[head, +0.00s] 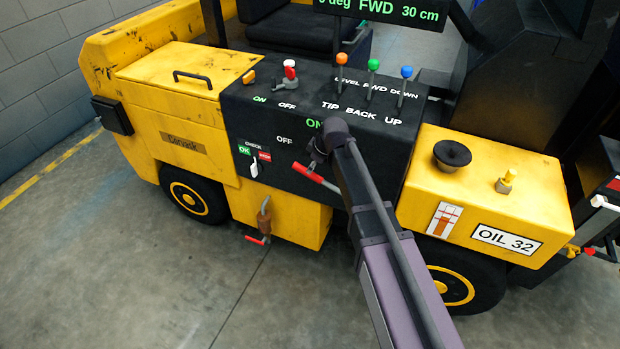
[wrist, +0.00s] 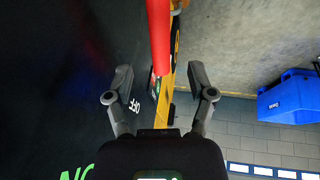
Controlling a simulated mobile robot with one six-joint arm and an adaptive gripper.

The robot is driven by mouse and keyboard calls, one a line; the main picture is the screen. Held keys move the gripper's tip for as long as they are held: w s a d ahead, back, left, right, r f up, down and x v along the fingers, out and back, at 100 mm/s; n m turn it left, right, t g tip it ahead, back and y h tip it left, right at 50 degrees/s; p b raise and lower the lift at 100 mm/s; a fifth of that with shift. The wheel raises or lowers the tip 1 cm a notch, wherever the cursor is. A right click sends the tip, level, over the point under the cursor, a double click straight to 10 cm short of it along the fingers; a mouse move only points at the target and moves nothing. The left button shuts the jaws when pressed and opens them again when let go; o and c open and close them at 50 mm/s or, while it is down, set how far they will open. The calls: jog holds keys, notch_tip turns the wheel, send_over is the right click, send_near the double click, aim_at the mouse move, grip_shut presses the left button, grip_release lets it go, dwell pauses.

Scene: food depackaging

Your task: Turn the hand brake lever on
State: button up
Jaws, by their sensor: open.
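The lever with a long red handle (head: 315,177), which I take for the hand brake lever, is on the black side panel (head: 255,115) of the yellow vehicle. In the wrist view the red handle (wrist: 159,35) comes down from the top, between and ahead of the fingertips. My gripper (wrist: 160,82) is open and empty, with a finger on each side of the handle's line. In the head view my gripper is a dark shape just above the handle, partly hidden.
Levers with orange (head: 342,59), green (head: 374,65) and blue (head: 406,72) knobs stand on the panel top, beside a red-and-white switch (head: 290,70). A CHECK switch (head: 254,168) is left of the handle. A yellow oil tank (head: 490,205) is at right. The floor in front is clear.

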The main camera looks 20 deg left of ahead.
jog(key=shift+b+x, duration=3.15)
jog(key=shift+x, duration=0.65)
